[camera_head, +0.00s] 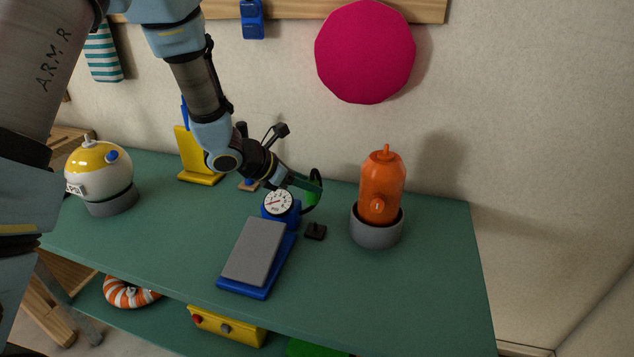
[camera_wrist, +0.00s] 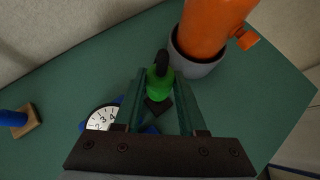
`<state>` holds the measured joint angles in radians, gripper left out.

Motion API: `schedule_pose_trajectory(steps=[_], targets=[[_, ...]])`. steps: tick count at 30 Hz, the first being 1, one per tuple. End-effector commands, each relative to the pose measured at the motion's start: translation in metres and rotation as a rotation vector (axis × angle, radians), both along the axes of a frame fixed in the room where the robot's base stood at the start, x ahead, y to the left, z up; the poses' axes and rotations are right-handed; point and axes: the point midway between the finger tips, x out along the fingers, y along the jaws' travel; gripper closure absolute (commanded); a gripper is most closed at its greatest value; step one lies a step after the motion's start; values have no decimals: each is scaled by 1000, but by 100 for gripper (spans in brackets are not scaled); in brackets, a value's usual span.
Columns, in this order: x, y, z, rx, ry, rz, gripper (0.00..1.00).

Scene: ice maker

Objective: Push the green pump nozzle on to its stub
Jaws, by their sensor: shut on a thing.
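The green pump nozzle (camera_wrist: 159,84) is between my gripper's fingers (camera_wrist: 160,76) in the wrist view. In the head view my gripper (camera_head: 306,184) holds the nozzle (camera_head: 313,194) above the table, beside the pump's gauge. A black hose end shows at the nozzle. A small dark block (camera_head: 315,231) sits on the table below it; the nozzle partly covers this block (camera_wrist: 157,106) in the wrist view. The blue foot pump (camera_head: 255,252) has a grey pedal and a round gauge (camera_head: 278,203). I cannot tell for certain which piece is the stub.
An orange buoy-like bottle (camera_head: 382,190) stands in a grey round base (camera_head: 375,230) right of my gripper. A wooden block with a blue peg (camera_wrist: 22,119) is at the left. A yellow-white dome (camera_head: 98,172) and a yellow stand (camera_head: 200,178) are farther left. The table's right end is clear.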

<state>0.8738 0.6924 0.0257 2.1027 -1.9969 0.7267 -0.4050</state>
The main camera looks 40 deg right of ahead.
Motion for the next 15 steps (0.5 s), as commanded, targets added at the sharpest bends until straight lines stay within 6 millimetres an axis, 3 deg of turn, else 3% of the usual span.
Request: schedule_pose_trajectory(steps=[8, 15], targets=[[-7, -4, -4, 0, 0, -21, 100], [-7, -4, -21, 1, 2, -20, 100]])
